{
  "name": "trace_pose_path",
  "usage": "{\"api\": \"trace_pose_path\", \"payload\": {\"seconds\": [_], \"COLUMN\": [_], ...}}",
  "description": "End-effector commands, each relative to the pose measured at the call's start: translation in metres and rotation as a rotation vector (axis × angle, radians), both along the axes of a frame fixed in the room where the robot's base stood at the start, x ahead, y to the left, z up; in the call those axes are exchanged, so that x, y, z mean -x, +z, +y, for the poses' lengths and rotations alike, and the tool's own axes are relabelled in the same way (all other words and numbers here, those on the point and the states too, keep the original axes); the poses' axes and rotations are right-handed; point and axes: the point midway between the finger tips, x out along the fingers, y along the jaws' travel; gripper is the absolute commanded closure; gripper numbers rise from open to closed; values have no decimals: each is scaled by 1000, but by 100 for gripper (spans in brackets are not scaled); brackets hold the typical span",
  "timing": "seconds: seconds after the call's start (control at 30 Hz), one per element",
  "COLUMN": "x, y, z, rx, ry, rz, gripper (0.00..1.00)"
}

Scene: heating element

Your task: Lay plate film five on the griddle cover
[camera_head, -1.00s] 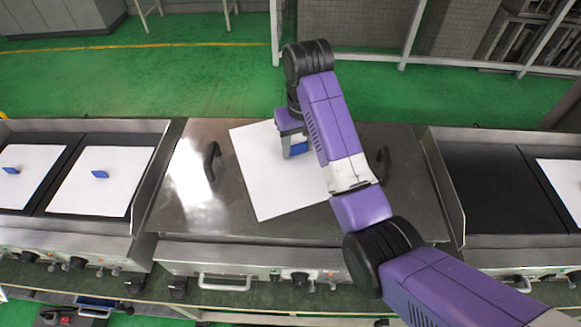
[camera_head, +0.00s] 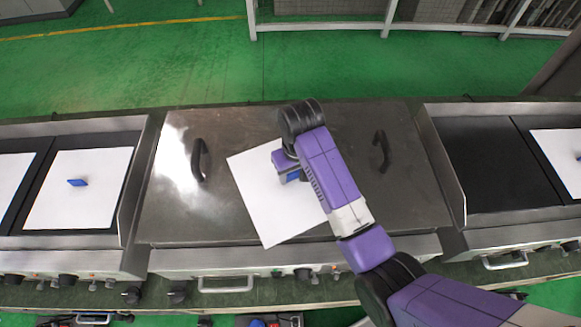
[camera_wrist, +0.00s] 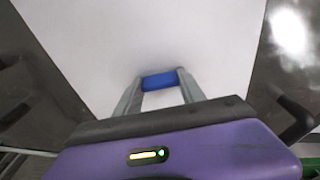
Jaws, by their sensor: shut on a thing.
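The held plate film (camera_head: 268,212) is a white square sheet with a blue grip tab (camera_wrist: 160,82). It is over the middle of the steel griddle cover (camera_head: 330,120), turned a little askew to it, between the cover's two black handles. My gripper (camera_head: 290,176) is shut on the blue tab, one finger on each side in the wrist view. My arm hides the sheet's right part in the head view. I cannot tell whether the sheet touches the cover or hangs just above it.
The cover's black handles, left (camera_head: 199,160) and right (camera_head: 381,151), stand up beside the sheet. On the left griddle lie white films, one with a blue tab (camera_head: 77,182). The right griddle has a bare dark plate (camera_head: 480,160) and another white film (camera_head: 562,160).

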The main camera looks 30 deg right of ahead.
Motion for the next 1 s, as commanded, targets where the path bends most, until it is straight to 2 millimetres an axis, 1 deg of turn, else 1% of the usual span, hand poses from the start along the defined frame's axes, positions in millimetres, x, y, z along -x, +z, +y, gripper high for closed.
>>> {"api": "trace_pose_path", "payload": {"seconds": [0.07,0.37,0.4,0.5,0.83,0.93,1.0], "x": [2,2,2,2,1,-2,-8], "y": [-4,-6,-6,-6,-4,3,12], "z": [0,0,0,0,0,0,0], "rx": [0,0,0,0,0,0,0], "ry": [0,0,0,0,0,0,0], "rz": [-1,-1,-1,-1,-1,-4,-4], "gripper": [96,96,50,32,32,32,32]}}
